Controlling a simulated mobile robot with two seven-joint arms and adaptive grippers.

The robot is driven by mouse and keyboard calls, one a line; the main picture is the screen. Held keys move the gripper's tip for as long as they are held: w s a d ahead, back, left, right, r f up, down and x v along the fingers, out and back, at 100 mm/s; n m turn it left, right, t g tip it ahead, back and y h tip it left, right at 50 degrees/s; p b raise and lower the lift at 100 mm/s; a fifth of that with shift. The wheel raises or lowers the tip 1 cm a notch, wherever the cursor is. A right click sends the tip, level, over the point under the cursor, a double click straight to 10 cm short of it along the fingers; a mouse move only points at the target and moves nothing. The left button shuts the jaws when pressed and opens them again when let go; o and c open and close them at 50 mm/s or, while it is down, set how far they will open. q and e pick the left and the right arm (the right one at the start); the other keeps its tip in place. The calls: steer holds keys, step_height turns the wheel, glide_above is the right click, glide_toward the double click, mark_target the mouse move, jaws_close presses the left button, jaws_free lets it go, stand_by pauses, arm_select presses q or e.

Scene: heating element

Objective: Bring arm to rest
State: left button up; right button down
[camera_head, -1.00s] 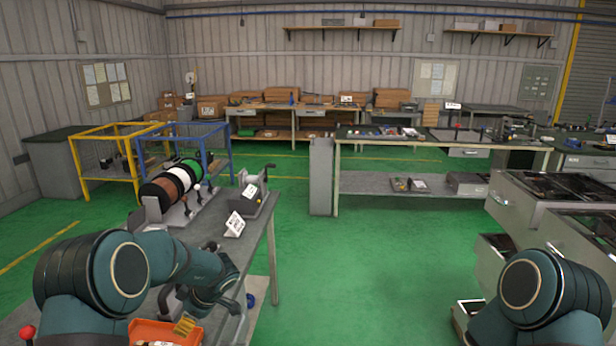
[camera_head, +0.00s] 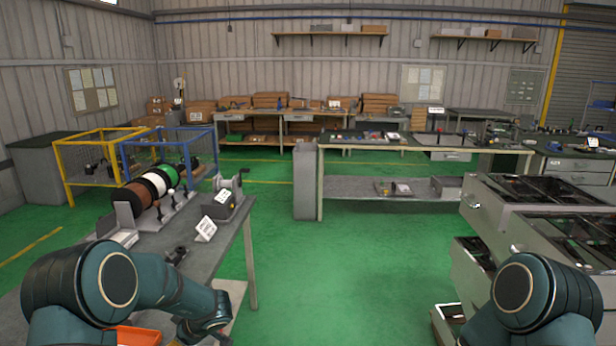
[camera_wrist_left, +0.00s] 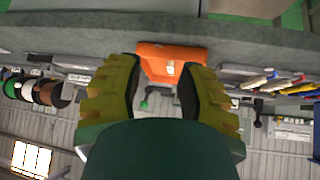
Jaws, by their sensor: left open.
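My left arm (camera_head: 165,285) is bent in front of the near workbench. Its gripper (camera_head: 195,334) is partly cut off by the lower edge of the head view. In the left wrist view my left gripper (camera_wrist_left: 160,72) has two yellow ribbed fingers with dark inner pads, wide apart. An orange bin (camera_wrist_left: 170,58) shows beyond and between the fingertips, and nothing is held. The bin (camera_head: 138,336) also shows at the bottom of the head view, partly behind the arm. My right arm (camera_head: 530,295) shows only its upper part; its gripper is out of view.
The near workbench (camera_head: 215,258) carries a rack of cable spools (camera_head: 158,184), a small device (camera_head: 226,200) and a label sign (camera_head: 205,229). Grey drawer cabinets (camera_head: 540,240) stand close on the right. Green floor (camera_head: 350,270) is open between them.

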arm_select(q)
steer(key=s+d+f+m+t+h, duration=0.3)
steer(key=s+d+f+m+h, duration=0.3)
steer(key=s+d+f+m, duration=0.4)
steer(key=s+d+f+m+g+h, duration=0.3)
steer(key=s+d+h, duration=0.2)
steer(key=s+d, duration=0.6)
steer(key=s+b, duration=0.1)
steer(key=s, duration=0.3)
steer(key=shift+d+f+g, duration=0.15)
steer(key=shift+d+g, duration=0.15)
